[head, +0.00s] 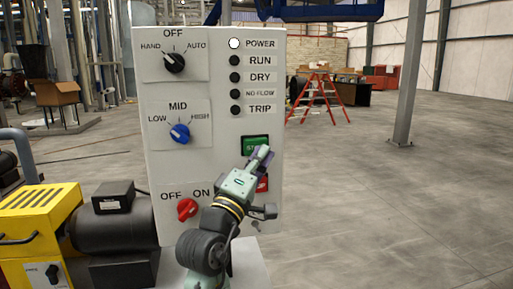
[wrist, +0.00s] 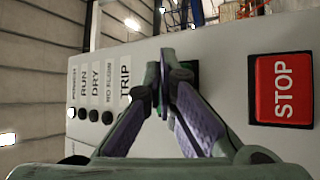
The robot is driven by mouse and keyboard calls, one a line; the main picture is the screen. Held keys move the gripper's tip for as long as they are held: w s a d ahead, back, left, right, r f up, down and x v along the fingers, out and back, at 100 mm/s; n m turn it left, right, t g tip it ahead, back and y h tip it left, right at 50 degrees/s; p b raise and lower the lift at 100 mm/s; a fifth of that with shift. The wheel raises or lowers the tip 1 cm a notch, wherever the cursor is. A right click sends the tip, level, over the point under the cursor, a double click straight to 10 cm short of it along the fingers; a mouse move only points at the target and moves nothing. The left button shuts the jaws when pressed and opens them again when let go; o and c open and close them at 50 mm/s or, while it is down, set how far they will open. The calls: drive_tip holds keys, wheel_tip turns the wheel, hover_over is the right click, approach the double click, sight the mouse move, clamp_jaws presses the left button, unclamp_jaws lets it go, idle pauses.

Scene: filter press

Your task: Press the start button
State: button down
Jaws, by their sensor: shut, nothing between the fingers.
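The green start button (head: 255,143) is on the right side of a grey control panel (head: 215,150), below the lamp column. My gripper (head: 262,153) is shut and empty, with its fingertips in front of the button's lower right part. In the wrist view the closed fingertips (wrist: 170,75) hide most of the start button, and only a dark green edge (wrist: 194,72) shows beside them. I cannot tell whether the tips touch the button. The red stop button (head: 263,184) is partly hidden by my gripper in the head view; it shows whole in the wrist view (wrist: 284,90).
The white power lamp (head: 234,43) is lit; the other lamps are dark. A black selector (head: 174,62), a blue knob (head: 180,133) and a red knob (head: 187,208) stick out on the left. Yellow machinery (head: 40,210) stands left; open floor lies right.

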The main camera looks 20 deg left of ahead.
drive_tip(key=shift+w+a, duration=0.4)
drive_tip(key=shift+w, duration=0.1)
idle(0.8)
drive_tip(key=shift+s, duration=0.1)
drive_tip(key=shift+s+d, duration=0.6)
drive_tip(key=shift+s, duration=0.15)
drive_tip(key=shift+s+d+p, duration=0.35)
drive_tip(key=shift+s+d, duration=0.35)
drive_tip(key=shift+s, duration=0.35)
drive_tip(key=shift+s+d+p, duration=0.3)
drive_tip(key=shift+s+d, duration=0.4)
drive_tip(key=shift+s, duration=0.35)
